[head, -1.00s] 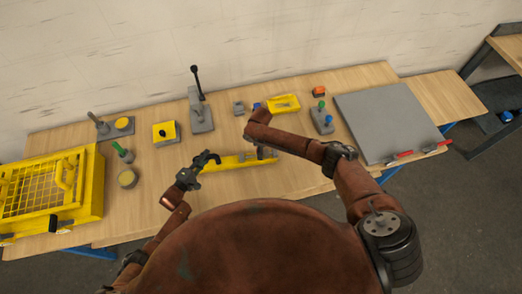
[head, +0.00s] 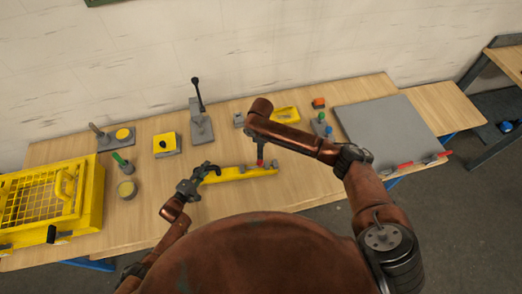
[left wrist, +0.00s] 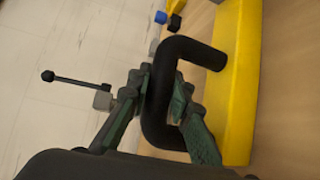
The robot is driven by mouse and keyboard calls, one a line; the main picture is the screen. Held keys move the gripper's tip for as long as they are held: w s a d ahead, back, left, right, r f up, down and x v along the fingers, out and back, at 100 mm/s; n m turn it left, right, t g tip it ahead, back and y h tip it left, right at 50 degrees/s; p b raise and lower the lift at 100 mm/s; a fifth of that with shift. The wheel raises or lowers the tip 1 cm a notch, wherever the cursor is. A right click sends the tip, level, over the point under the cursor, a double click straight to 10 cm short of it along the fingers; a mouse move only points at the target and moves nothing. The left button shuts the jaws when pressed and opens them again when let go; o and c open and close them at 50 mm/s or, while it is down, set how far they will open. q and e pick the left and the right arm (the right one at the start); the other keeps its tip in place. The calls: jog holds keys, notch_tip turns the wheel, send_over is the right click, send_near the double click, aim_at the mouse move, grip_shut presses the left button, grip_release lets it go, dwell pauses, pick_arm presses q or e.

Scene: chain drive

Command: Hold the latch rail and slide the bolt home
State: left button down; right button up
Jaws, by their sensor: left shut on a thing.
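The latch rail is a long yellow bar (head: 240,174) lying across the front middle of the bench. It also fills the right side of the left wrist view (left wrist: 240,90). A black bent handle (left wrist: 190,48) stands out from its left end. My left gripper (head: 196,180) is shut around this handle; in the left wrist view its fingers (left wrist: 158,92) close on either side of it. The bolt itself is too small to make out.
A yellow mesh cage (head: 50,205) stands at the left. A lever press (head: 200,128) and a yellow button box (head: 167,145) stand behind the rail. A grey panel (head: 385,130) covers the right of the bench. Bare wood lies between the rail and the panel.

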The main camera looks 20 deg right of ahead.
pick_arm(q)
jog(key=c, duration=1.7)
grip_release()
